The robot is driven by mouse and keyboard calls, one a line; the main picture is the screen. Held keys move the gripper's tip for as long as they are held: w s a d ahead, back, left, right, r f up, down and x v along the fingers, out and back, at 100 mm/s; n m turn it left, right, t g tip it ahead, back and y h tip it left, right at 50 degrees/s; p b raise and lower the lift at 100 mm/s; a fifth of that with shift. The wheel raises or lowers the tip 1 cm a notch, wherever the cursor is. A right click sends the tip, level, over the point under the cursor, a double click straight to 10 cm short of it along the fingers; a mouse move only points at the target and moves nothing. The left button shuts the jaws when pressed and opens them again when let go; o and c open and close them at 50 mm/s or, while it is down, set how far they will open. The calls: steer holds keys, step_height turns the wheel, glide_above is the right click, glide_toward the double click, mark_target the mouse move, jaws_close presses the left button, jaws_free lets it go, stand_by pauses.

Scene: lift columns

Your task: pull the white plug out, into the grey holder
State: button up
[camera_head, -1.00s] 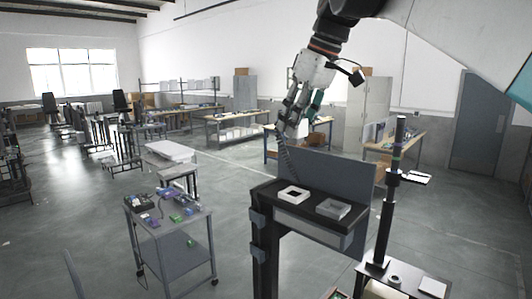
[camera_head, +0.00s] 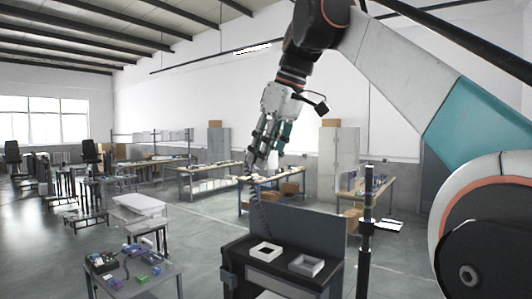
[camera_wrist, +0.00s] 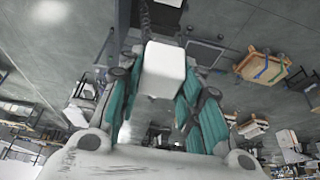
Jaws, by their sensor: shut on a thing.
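My gripper (camera_head: 259,166) is raised above the black bench and is shut on the white plug (camera_wrist: 163,72). In the wrist view the plug is a white block between the teal-padded fingers. A dark coiled cable (camera_head: 256,210) hangs below my gripper toward the bench. The grey holder (camera_head: 319,271), an open square box, stands on the bench top, below and to the right of my gripper. A white square frame with a dark opening (camera_head: 256,256) sits left of the holder. The plug is apart from both; in the head view it is hard to make out at the fingers.
A dark upright panel (camera_head: 305,231) stands along the back of the bench. A black post (camera_head: 366,225) rises to its right. A small cart (camera_head: 108,284) with coloured parts stands at the lower left. Open floor lies left of the bench.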

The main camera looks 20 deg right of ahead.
steer(key=shift+f, duration=0.3)
steer(key=shift+f+b, duration=0.35)
steer(key=shift+b, duration=0.05)
steer(key=shift+f+b, duration=1.85)
steer(key=shift+f, duration=1.15)
steer(key=shift+f, duration=0.35)
steer(key=shift+f+b, duration=1.35)
steer(key=shift+f, duration=0.7)
steer(key=shift+f, duration=0.35)
steer(key=shift+f+b, duration=0.45)
steer(key=shift+f, duration=0.05)
steer(key=s+d, duration=0.6)
steer(key=s, duration=0.3)
